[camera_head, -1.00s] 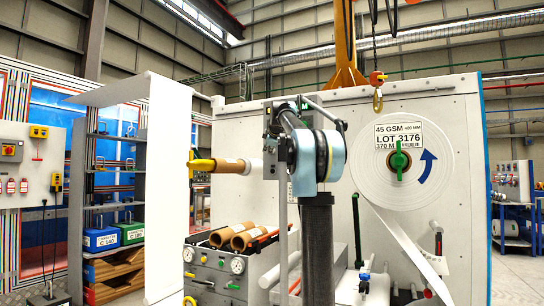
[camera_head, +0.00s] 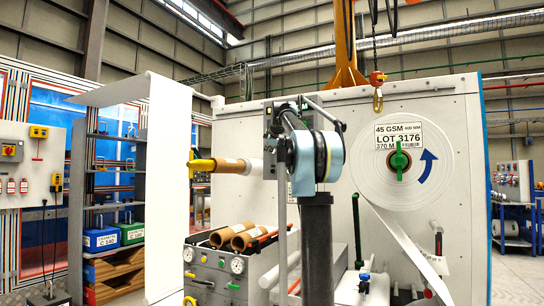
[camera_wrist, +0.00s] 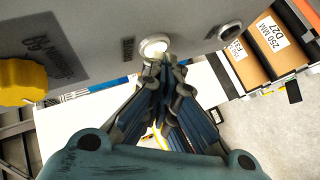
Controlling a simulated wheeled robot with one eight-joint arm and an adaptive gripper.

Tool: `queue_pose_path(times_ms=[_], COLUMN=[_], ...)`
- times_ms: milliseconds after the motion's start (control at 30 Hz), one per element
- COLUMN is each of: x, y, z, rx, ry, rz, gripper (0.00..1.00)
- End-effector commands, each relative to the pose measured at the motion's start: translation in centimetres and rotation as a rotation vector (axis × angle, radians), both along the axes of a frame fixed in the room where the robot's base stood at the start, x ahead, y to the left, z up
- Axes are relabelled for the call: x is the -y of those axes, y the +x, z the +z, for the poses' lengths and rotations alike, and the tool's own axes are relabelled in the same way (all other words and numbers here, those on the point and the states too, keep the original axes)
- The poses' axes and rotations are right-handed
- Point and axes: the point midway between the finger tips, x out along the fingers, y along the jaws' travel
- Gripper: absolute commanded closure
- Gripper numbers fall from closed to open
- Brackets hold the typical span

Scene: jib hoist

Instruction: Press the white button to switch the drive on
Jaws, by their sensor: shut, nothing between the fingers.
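The white button (camera_wrist: 154,46) is a round, bright cap in a metal ring on a grey panel (camera_wrist: 190,15) in the wrist view. My gripper (camera_wrist: 165,64) is shut and empty. Its fingertips are at the lower edge of the button and overlap it slightly in the picture; I cannot tell whether they touch it. In the head view my arm stands in the foreground, and neither the gripper nor the button can be made out there.
A second round button (camera_wrist: 231,30) is to the right on the same panel, and a yellow knob (camera_wrist: 22,82) is at the left. In the head view a large paper roll (camera_head: 440,185) hangs on the white machine (camera_head: 470,110).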

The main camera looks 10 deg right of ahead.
Motion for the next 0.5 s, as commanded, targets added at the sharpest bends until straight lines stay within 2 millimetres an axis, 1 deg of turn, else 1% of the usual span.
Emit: queue_pose_path(times_ms=[267,500], x=[0.04,-0.37], y=[-0.01,-0.56], z=[-0.02,-0.05], rx=[0.0,0.0], ry=[0.0,-0.001], rz=[-0.001,0.0], gripper=[1.0,1.0])
